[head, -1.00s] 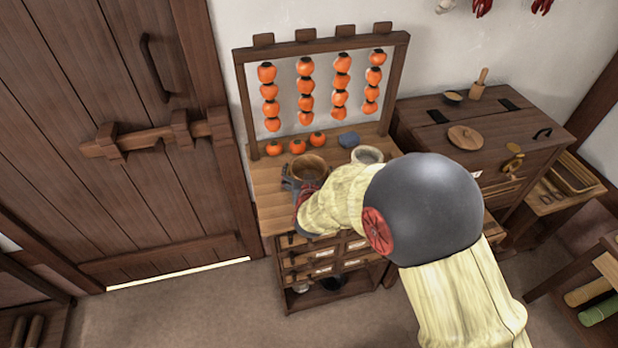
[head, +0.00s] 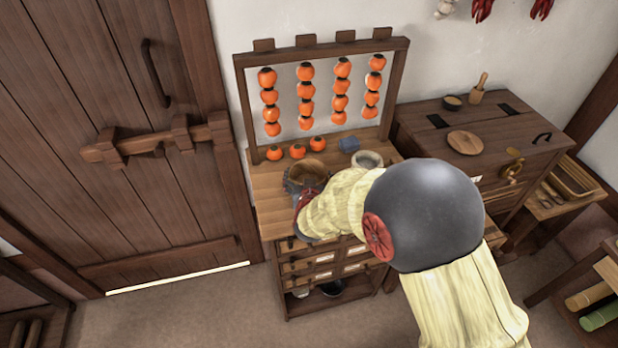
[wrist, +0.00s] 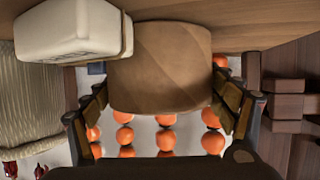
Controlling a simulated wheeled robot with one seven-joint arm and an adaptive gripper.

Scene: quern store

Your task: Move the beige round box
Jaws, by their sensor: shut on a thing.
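The beige round box (head: 307,172) is at the front left of the small wooden stand's top, below the hanging persimmons. In the wrist view the box (wrist: 160,65) shows as a smooth tan-brown cylinder. My gripper (wrist: 163,105) is shut on it, with one padded finger at each side. In the head view my gripper (head: 304,185) is around the front of the box, partly hidden by my wrist. I cannot tell whether the box is still touching the stand top.
A blue-grey block (head: 349,144) and three loose persimmons (head: 297,151) lie behind. The persimmon rack (head: 240,95) rises at the back. A dark chest (head: 500,150) stands to the right.

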